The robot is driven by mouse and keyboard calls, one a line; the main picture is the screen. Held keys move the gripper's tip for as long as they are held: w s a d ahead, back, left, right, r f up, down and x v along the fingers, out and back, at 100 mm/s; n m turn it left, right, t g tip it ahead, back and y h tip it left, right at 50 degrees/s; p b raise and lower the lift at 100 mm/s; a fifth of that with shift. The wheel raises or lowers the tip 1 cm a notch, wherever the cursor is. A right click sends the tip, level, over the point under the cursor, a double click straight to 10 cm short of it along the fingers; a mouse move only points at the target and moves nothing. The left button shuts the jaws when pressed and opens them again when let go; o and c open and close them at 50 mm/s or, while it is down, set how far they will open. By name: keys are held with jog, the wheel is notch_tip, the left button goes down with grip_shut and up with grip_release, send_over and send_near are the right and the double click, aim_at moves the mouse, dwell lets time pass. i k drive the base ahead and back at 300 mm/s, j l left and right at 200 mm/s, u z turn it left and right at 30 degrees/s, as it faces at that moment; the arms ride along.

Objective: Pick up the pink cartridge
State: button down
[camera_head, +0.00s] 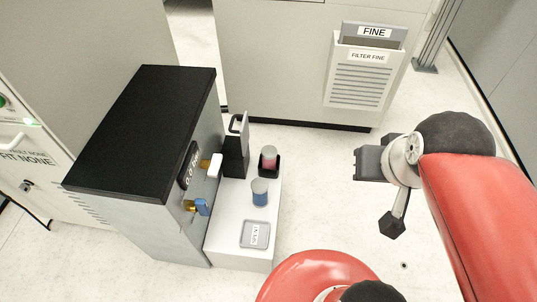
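The pink cartridge (269,163) stands upright in a black holder on the white shelf beside the black-topped machine. Its grey top faces up. My gripper (369,163) is to the right of the cartridge, apart from it, with bare floor showing between them in the picture. Nothing can be seen held in it. Its fingers cannot be made out clearly, so its opening does not show.
A blue cartridge (259,193) stands on the white shelf (229,212), nearer than the pink one. A labelled grey tray (255,234) lies at the shelf's near end. A black upright part (236,155) stands left of the pink cartridge. The black-topped machine (145,110) borders the shelf's left.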

aim_at(268, 152)
jog(key=i+l, duration=0.55)
jog(key=l, duration=0.2)
jog(key=i+l, duration=0.25)
jog(key=l+u, duration=0.15)
jog(key=u, duration=2.15)
